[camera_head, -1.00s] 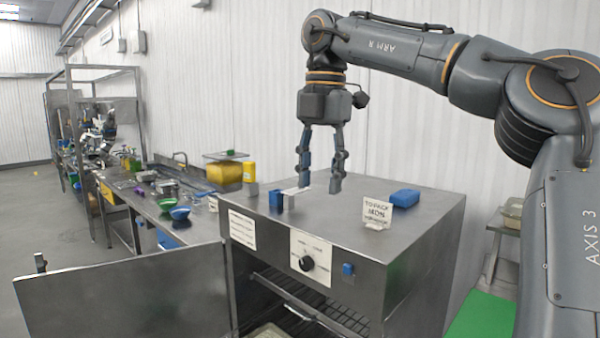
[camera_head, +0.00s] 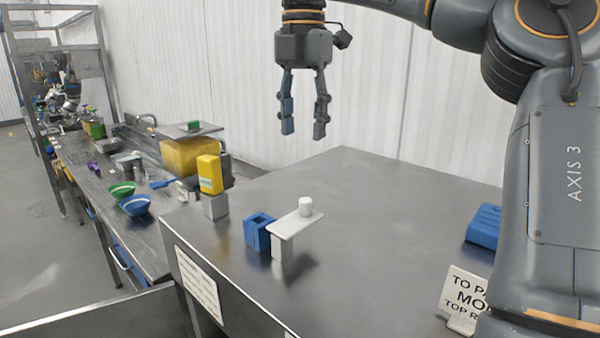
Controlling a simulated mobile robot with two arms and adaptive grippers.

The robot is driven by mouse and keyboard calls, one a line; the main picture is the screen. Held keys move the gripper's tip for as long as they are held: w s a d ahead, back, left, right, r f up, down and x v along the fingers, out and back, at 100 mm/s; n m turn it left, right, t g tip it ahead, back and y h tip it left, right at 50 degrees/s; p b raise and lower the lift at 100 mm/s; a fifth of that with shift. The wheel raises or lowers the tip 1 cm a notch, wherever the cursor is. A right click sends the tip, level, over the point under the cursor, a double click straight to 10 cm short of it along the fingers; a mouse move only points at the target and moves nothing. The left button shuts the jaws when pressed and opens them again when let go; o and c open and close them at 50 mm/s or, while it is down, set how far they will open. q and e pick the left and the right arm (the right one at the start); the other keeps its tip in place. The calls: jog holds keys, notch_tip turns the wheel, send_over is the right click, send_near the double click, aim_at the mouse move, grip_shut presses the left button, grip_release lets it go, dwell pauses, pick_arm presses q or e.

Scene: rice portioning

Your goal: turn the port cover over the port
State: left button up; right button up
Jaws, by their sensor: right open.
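The port looks like a blue block (camera_head: 257,236) with a dark square opening in its top, standing on the steel cabinet top (camera_head: 375,235). The port cover is a flat white plate (camera_head: 291,225) with a short white knob (camera_head: 305,206) on its far right end. It lies level on a grey post (camera_head: 283,247) just right of the blue block and points away to the right, so the opening is uncovered. My right gripper (camera_head: 304,135) hangs above and behind the knob, fingers down, open and empty, clear of the plate. My left gripper is out of view.
A yellow container (camera_head: 210,174) and a grey block (camera_head: 215,206) stand left of the port. A blue item (camera_head: 484,227) and a lettered sign (camera_head: 466,297) are at the right. The cabinet top between is bare. Green and blue bowls (camera_head: 135,204) sit on the left bench.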

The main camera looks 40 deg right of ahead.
jog(key=s, duration=0.1)
send_over(306, 199)
jog(key=f, duration=0.6)
jog(key=shift+s+a+f, duration=0.2)
jog(key=shift+a+f, duration=0.05)
jog(key=shift+f, duration=0.1)
jog(key=f, duration=0.5)
jog(key=shift+w+d+f+p, duration=0.15)
jog(key=shift+d+f+p, duration=0.05)
jog(key=shift+p, duration=0.15)
jog(key=shift+f, duration=0.25)
jog(key=shift+a+f, duration=0.1)
jog(key=shift+f, duration=0.1)
grip_shut()
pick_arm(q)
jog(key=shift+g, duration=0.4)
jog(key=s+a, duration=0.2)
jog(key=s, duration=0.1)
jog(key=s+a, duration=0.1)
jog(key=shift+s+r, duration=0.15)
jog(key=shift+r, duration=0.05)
